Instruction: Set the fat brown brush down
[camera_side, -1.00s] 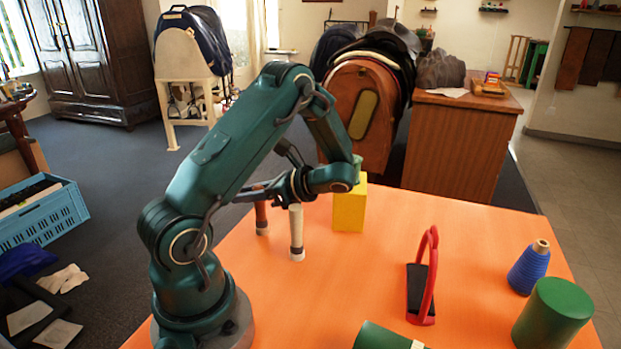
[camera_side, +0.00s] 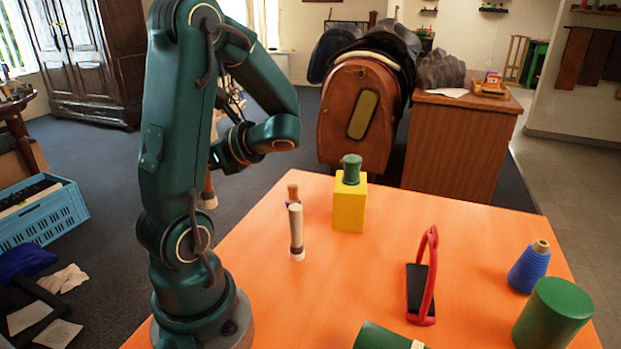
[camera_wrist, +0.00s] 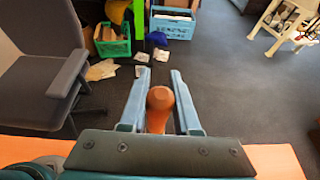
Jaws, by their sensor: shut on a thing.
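The fat brown brush (camera_side: 208,187) hangs upright behind my arm in the side view, its pale lower end showing. It is clear of the orange table (camera_side: 330,275) and appears beyond the table's left edge over the dark floor. In the wrist view the rounded end of its brown handle (camera_wrist: 159,98) sits between the two pale blue fingers of my gripper (camera_wrist: 160,88), which is shut on it. In the side view my fingers are mostly hidden behind my arm.
A pale-topped brush (camera_side: 296,232) stands upright, with a small brown-topped item (camera_side: 292,192) behind it. A green spool (camera_side: 351,169) tops a yellow block (camera_side: 349,207). A red stirrup (camera_side: 432,270), blue cone (camera_side: 529,268) and green cylinder (camera_side: 552,315) stand right. The table's middle is clear.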

